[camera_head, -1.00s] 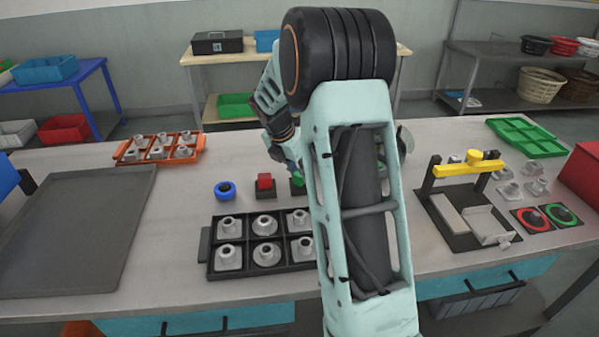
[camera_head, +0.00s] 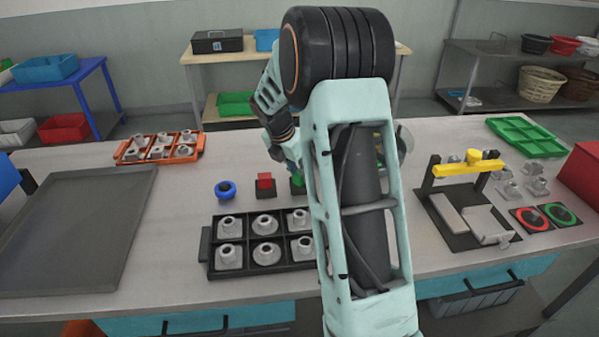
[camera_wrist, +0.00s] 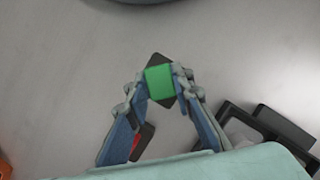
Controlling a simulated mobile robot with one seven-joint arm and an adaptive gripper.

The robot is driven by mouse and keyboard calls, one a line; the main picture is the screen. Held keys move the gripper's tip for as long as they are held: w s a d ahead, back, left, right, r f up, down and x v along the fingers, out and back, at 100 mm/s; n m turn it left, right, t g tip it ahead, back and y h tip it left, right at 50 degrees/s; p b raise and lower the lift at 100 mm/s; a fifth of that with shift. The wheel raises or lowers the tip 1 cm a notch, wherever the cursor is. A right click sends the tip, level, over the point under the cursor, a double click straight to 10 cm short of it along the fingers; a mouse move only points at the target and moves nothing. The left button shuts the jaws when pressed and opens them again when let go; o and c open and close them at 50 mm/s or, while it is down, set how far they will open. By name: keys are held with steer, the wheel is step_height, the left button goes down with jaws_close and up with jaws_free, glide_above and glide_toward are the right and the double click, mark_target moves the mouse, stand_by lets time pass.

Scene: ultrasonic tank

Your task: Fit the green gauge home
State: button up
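The green gauge (camera_wrist: 160,82) is a small green block between my gripper's fingertips (camera_wrist: 161,84) in the wrist view. Both fingertips appear to press on its opposite sides. A dark square base (camera_wrist: 156,58) shows beneath it, turned at an angle to the block. I cannot tell whether the block is seated in this base or held just above it. In the head view a sliver of the green gauge (camera_head: 297,182) shows beside my arm, which hides most of my gripper and the base.
A black tray (camera_head: 204,250) of grey fittings lies nearer the front. A yellow-barred fixture (camera_head: 455,170) stands right. A flat grey tray (camera_head: 75,230) lies left.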

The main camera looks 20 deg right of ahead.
steer(key=o, duration=0.5)
steer(key=v, duration=1.2)
